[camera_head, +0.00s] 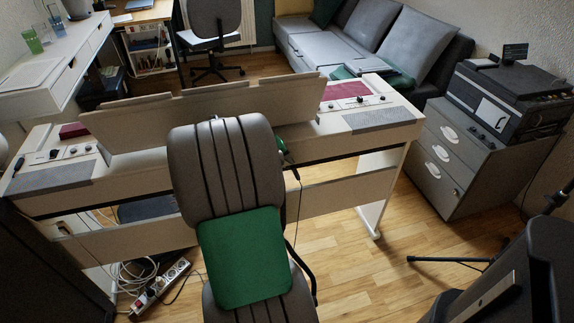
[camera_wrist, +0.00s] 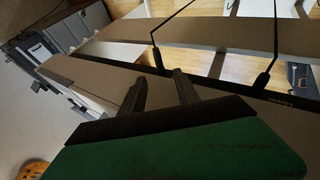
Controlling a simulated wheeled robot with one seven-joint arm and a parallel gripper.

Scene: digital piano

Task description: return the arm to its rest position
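My gripper (camera_wrist: 159,78) shows in the wrist view as two dark fingers with a clear gap between them, open with nothing between them. A dark band and a broad green surface (camera_wrist: 200,150) fill the lower part of that view, close to the camera. In the head view the arm is not clearly seen. A small green and dark shape (camera_head: 283,150) shows beside the chair back at the piano, partly hidden; I cannot tell whether it is my gripper. The pale digital piano (camera_head: 395,119) stands across the middle of the head view.
A grey ribbed chair (camera_head: 185,158) with a green cushion (camera_head: 243,255) stands in front of the piano. Grey drawers (camera_head: 432,195) with a black printer (camera_head: 505,95) stand right. Cables and a power strip (camera_head: 160,285) lie on the floor at left. Wooden floor (camera_head: 340,255) is clear right of the chair.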

